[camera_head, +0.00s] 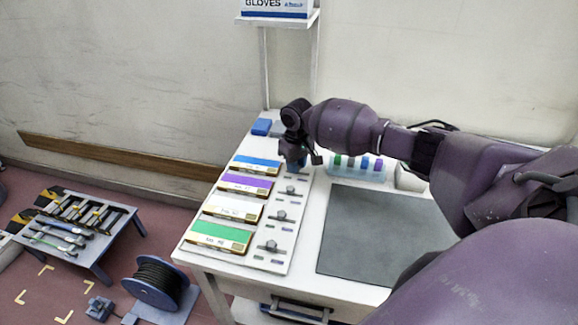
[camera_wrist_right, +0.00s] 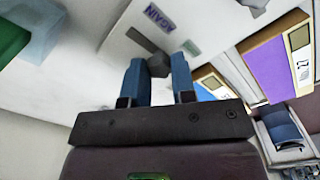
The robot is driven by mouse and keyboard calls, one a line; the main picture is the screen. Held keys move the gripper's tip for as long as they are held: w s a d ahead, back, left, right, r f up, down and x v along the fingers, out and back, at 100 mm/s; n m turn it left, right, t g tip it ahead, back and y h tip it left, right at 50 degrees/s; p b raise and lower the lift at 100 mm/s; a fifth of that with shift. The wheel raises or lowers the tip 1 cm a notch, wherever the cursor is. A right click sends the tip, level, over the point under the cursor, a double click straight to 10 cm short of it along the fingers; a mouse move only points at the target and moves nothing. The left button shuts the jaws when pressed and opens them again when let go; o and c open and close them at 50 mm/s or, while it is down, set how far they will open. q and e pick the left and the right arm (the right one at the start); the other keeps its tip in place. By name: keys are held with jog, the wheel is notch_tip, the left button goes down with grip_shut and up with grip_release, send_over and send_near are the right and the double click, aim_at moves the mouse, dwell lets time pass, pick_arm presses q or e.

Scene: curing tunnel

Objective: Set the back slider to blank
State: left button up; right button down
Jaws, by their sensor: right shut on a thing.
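The slider board (camera_head: 285,228) lies on the white table, with a column of dark-knobbed sliders beside coloured cards. The back slider, in the row of the blue card (camera_head: 257,163), is hidden in the head view by my right gripper (camera_head: 295,166). In the right wrist view, my right gripper (camera_wrist_right: 158,78) has its two blue fingers on either side of the dark slider knob (camera_wrist_right: 157,64), shut on it. A purple label reading "AGAIN" (camera_wrist_right: 160,17) lies beyond the knob. I cannot read a "blank" label. My left gripper is not in view.
Three other slider knobs (camera_head: 291,190) stand nearer the front. Purple, white and green cards (camera_head: 221,236) lie left of them. A grey mat (camera_head: 375,235) is at right, with a rack of coloured pieces (camera_head: 358,168) behind it. A blue block (camera_head: 262,127) sits at the back.

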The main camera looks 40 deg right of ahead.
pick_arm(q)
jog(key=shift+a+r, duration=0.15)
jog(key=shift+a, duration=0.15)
pick_arm(e)
jog(key=shift+s+d, duration=0.1)
jog(key=shift+s, duration=0.05)
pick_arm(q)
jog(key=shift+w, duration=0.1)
pick_arm(e)
jog(key=c, duration=0.9)
grip_release()
jog(key=shift+c, duration=0.2)
jog(key=shift+r, duration=0.5)
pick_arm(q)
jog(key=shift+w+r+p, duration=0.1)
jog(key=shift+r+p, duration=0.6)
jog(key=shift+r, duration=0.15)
pick_arm(e)
notch_tip(320, 180, up, 10)
